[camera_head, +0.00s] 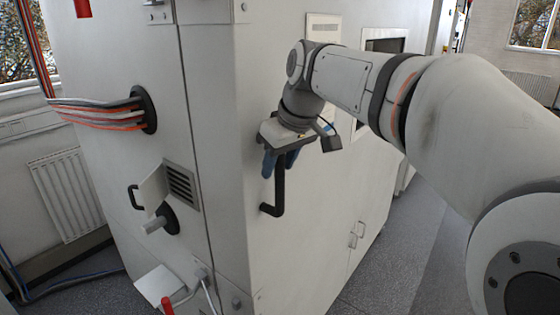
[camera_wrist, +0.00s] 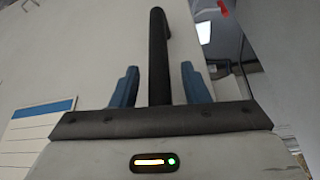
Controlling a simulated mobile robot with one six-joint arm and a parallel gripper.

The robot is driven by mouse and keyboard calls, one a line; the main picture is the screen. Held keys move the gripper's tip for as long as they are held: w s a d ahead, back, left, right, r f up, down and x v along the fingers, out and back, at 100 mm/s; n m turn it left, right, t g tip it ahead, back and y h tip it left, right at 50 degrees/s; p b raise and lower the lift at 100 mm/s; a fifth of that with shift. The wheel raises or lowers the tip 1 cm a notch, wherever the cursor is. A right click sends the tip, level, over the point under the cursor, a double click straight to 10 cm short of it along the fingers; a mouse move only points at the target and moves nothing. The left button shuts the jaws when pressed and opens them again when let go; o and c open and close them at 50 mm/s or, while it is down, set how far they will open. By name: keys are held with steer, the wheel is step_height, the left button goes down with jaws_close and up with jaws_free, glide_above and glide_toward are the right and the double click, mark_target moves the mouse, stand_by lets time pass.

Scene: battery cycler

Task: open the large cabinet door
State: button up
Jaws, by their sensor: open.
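The large cabinet door (camera_head: 315,225) is the pale front face of the cabinet and looks shut in the head view. Its black bar handle (camera_head: 279,190) stands upright near the door's left edge. My gripper (camera_head: 280,163) is at the upper part of the handle, with blue fingers pointing down. In the wrist view, the handle (camera_wrist: 158,60) runs between the two blue fingers of my gripper (camera_wrist: 158,88). The fingers are open, with a gap on each side of the bar. The handle's top end is hidden behind my gripper in the head view.
The cabinet's left side carries a cable bundle (camera_head: 100,114), a vent (camera_head: 181,186) and a small black handle (camera_head: 135,197). A smaller latch (camera_head: 356,235) sits low on the front. Grey floor (camera_head: 395,255) is free at the right. A radiator (camera_head: 65,195) stands at the left wall.

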jaws_close()
stand_by(0.3)
